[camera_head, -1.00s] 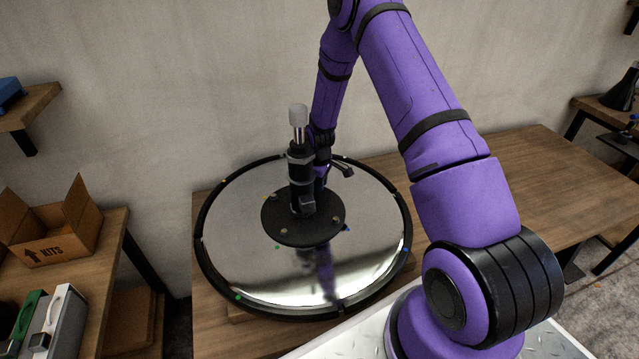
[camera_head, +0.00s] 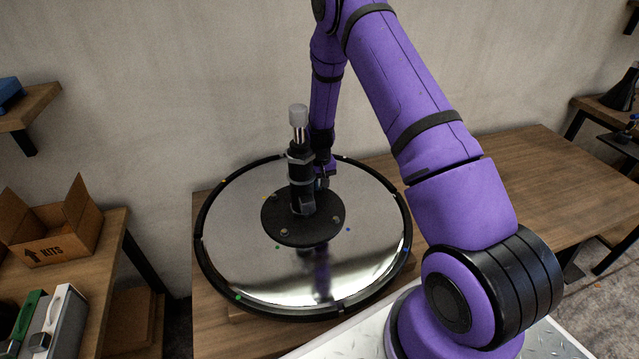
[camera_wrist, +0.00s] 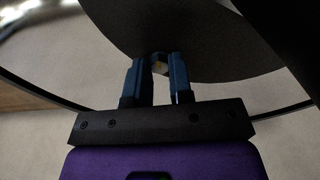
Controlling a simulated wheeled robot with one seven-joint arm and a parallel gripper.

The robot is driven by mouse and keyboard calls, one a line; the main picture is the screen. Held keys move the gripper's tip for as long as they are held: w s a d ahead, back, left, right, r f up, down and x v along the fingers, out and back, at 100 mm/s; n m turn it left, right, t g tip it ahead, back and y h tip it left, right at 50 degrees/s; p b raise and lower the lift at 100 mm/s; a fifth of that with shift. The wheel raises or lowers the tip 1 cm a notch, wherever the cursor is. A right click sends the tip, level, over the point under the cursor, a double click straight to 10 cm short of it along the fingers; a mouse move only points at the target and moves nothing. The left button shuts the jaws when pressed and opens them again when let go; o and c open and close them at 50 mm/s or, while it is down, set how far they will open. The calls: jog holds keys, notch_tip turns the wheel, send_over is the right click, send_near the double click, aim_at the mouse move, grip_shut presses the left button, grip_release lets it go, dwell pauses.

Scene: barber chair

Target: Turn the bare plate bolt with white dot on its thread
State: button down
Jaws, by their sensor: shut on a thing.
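A black round plate (camera_head: 268,222) lies at the middle of the upturned chair base, with a dark column (camera_head: 300,165) standing on it. Bolts show on the plate, one at its front left (camera_head: 284,233) and one at its right (camera_head: 337,219). I cannot make out a white dot on any bolt thread.
The wide mirror-like disc (camera_head: 235,250) has a black rim and small coloured dots. It rests on a wooden table (camera_head: 500,180), clear to the right. An open carton (camera_head: 50,235) and a grey case (camera_head: 60,325) stand on a left table. A wall is close behind.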

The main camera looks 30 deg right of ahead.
jog(key=shift+m, duration=0.6)
jog(key=c, duration=1)
grip_release()
jog(key=shift+r, duration=0.15)
notch_tip(320, 180, up, 11)
jog(key=shift+f, duration=0.2)
